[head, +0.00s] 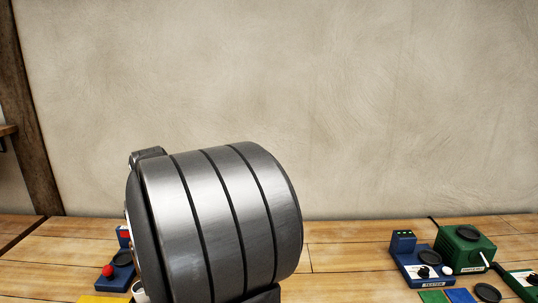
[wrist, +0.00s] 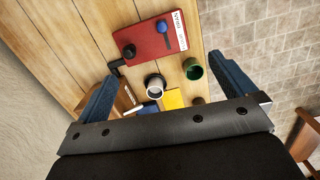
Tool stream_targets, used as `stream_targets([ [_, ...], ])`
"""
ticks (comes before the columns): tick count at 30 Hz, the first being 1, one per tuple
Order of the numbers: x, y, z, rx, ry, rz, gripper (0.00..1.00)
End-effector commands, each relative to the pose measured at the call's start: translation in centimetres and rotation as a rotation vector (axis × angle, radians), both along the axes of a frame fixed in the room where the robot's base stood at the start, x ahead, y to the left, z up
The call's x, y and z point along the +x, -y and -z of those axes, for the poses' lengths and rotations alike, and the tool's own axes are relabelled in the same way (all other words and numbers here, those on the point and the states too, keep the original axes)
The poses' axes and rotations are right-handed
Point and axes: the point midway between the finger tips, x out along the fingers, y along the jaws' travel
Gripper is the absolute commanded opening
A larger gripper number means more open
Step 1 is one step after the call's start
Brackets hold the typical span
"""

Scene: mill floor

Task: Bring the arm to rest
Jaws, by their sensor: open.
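In the wrist view my gripper (wrist: 164,68) is open, its two blue fingers spread wide on either side, with nothing between them touching the pads as far as I can see. It is above a wooden plank worktop (wrist: 75,45), apart from the things on it. In the head view a large grey ribbed link of my arm (head: 225,215) fills the lower middle and hides the worktop behind it. The gripper does not show in the head view.
The wrist view shows a red box (wrist: 150,42), a grey-and-white cup (wrist: 155,85), a green cup (wrist: 193,69) and a yellow pad (wrist: 174,98). The head view shows a blue tester (head: 422,264) and a green box (head: 464,249) at right. The worktop's middle right is bare.

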Motion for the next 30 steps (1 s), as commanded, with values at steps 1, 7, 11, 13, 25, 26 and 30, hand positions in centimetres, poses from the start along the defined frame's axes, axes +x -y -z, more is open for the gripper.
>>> stream_targets([
  [1, 0.2, -0.2, 1.2, -0.017, -0.007, 0.005, 1.0],
  [7, 0.6, -0.7, 5.2, -0.072, -0.018, 0.036, 1.0],
  [11, 0.8, -1.0, 7.8, -0.108, -0.024, 0.053, 1.0],
  [13, 0.8, -1.2, 9.2, -0.128, -0.025, 0.061, 1.0],
  [25, 0.2, -1.6, 17.1, -0.237, -0.03, 0.095, 1.0],
  [26, 0.2, -1.6, 17.7, -0.246, -0.031, 0.096, 1.0],
  [30, 0.3, -3.3, 18.7, -0.257, -0.024, 0.099, 1.0],
])
